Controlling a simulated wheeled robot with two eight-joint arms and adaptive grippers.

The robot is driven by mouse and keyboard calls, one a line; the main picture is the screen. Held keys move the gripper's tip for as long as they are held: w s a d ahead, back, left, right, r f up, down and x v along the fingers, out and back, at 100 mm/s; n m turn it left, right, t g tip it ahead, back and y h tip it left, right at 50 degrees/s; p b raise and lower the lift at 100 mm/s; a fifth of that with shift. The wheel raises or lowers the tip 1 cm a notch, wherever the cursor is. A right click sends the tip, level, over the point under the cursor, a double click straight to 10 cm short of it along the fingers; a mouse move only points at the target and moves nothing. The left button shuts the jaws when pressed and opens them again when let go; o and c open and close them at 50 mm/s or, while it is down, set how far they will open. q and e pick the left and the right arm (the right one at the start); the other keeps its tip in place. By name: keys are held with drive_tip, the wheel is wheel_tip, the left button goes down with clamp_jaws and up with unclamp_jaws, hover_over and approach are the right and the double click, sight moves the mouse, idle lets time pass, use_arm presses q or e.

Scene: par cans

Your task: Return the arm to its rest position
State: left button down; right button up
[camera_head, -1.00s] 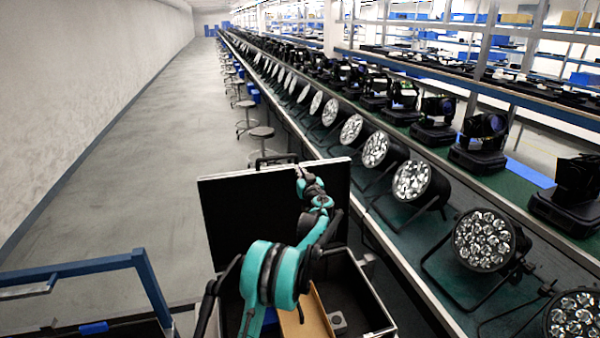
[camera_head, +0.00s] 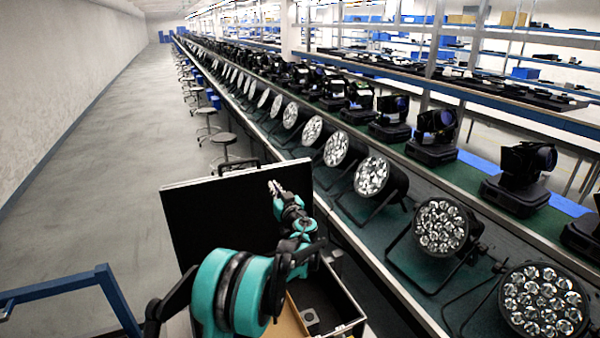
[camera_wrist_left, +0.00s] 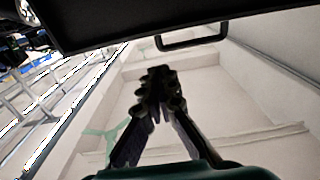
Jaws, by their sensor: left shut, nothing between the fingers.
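My left arm comes in from the bottom left in the head view, teal and black. Its left gripper (camera_head: 274,187) is in front of the black inner face of the case's raised lid (camera_head: 215,215). In the left wrist view the two dark fingers of the left gripper (camera_wrist_left: 158,80) meet at their tips, shut and empty. The open case (camera_head: 352,318) is below the arm, partly hidden by it. My right gripper is not in view.
A long green bench (camera_head: 400,225) with several par cans (camera_head: 441,228) and moving heads runs along the right. Stools (camera_head: 223,142) stand beside it. A blue rail (camera_head: 60,292) is at the lower left. The grey floor (camera_head: 110,190) on the left is clear.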

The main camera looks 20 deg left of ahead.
use_arm(q)
drive_tip(key=s+d+f+m+g+h+b, duration=0.15)
drive_tip(key=s+d, duration=0.25)
drive_tip(key=s, duration=0.4)
drive_tip(key=s+d+f+m+g+h+b, duration=0.1)
drive_tip(key=s+d+f+h+b, duration=0.15)
drive_tip(key=s+d, duration=0.4)
drive_tip(key=s+d+f+m+h+b, duration=0.1)
drive_tip(key=s+d+f+m+h, duration=0.1)
drive_tip(key=s+d+f, duration=0.3)
drive_tip(key=s+d+f+m+g+h+b, duration=0.1)
drive_tip(key=s+d+f+m+h, duration=0.2)
drive_tip(key=s+d, duration=0.4)
drive_tip(key=s+d+f+m+g+h+b, duration=0.1)
drive_tip(key=s+d+f+h, duration=0.3)
drive_tip(key=s, duration=0.9)
wheel_tip(320, 180, down, 3)
drive_tip(key=shift+s+d+f+m+h+b, duration=0.2)
drive_tip(key=shift+d+m+h+b, duration=0.25)
drive_tip(key=shift+d+m, duration=0.55)
